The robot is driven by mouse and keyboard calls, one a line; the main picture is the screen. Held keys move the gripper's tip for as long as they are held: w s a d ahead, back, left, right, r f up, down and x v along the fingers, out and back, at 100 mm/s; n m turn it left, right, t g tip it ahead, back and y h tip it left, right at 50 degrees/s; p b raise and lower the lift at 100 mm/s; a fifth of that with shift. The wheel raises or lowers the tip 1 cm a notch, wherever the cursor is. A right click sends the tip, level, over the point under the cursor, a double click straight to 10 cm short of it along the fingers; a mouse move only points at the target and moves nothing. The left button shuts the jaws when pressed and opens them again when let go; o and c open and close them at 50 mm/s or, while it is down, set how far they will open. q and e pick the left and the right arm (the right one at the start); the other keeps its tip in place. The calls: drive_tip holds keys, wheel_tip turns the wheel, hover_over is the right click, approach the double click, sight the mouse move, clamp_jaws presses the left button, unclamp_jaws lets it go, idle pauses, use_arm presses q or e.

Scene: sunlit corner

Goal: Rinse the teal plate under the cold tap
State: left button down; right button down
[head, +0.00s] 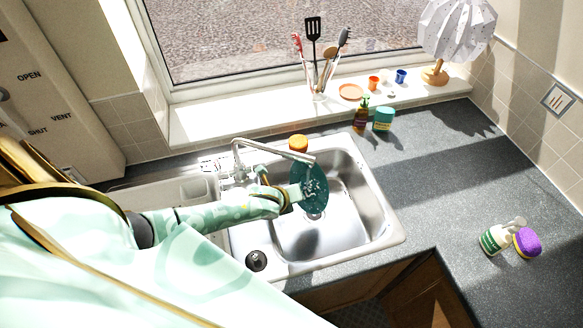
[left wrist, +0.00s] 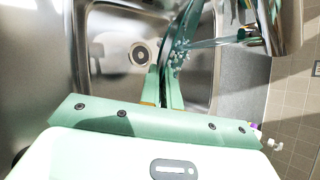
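The teal plate (head: 316,197) is held tilted on edge over the sink basin (head: 345,222), beneath the tap spout (head: 290,153). My left gripper (head: 296,194) is shut on the plate's near side. In the left wrist view the plate (left wrist: 177,72) shows nearly edge-on between the fingers of the gripper (left wrist: 167,93). A stream of water (left wrist: 213,43) from the tap (left wrist: 262,35) strikes the plate face and splashes white there. My right gripper is in neither view.
An orange-topped item (head: 298,142) stands behind the tap. A brown bottle (head: 361,117) and a teal tub (head: 383,119) stand behind the sink.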

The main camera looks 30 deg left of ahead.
use_arm(q)
drive_tip(key=s+d+p, duration=0.2)
drive_tip(key=s+d, duration=0.3)
drive_tip(key=d, duration=0.2)
drive_tip(key=shift+s+p, duration=0.2)
drive_tip(key=shift+p, duration=0.1)
drive_tip(key=shift+d, duration=0.1)
idle(0.8)
drive_tip(key=s+d+r+p, duration=0.2)
drive_tip(key=d+r+p, duration=0.1)
drive_tip(key=r+p, duration=0.2)
drive_tip(key=shift+s, duration=0.2)
drive_tip(key=shift+d, duration=0.1)
idle(0.5)
